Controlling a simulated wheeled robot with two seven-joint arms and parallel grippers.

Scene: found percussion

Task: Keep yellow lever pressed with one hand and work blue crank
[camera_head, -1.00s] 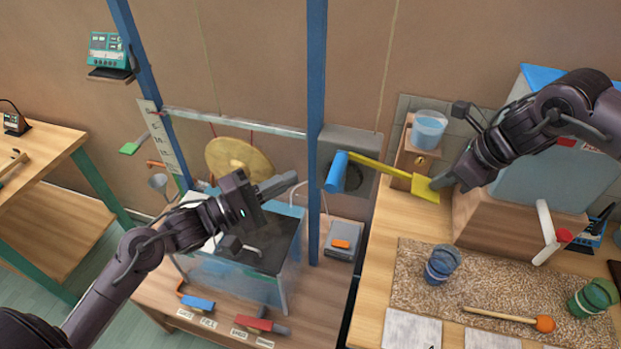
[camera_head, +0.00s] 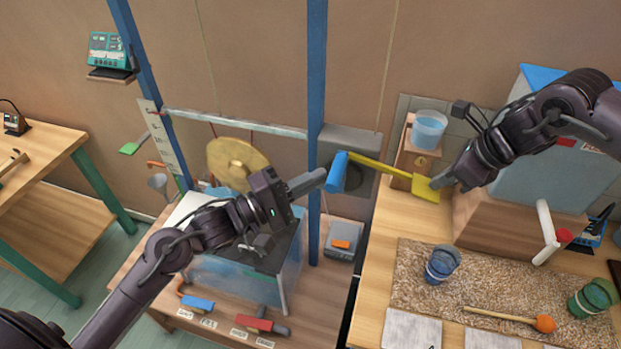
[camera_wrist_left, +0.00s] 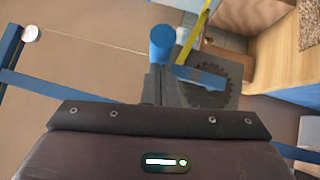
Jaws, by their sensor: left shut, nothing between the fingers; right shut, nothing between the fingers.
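The blue crank (camera_head: 337,172) sticks out from a grey housing beside the blue post. In the left wrist view its round handle (camera_wrist_left: 162,42) and blue arm stand before a dark toothed wheel (camera_wrist_left: 212,82). My left gripper (camera_head: 320,177) is shut and empty, its tip right beside the crank handle; whether they touch I cannot tell. The yellow lever (camera_head: 380,167) slopes down from the housing to a flat yellow paddle over the right bench. My right gripper (camera_head: 438,183) is shut and empty, its tip at the paddle's right edge, apparently resting on it.
A gong (camera_head: 236,162) hangs behind my left arm over a clear water tank (camera_head: 215,272). A blue post (camera_head: 316,90) stands by the crank. Cups, a mallet (camera_head: 508,316) and a wooden box (camera_head: 500,225) occupy the right bench.

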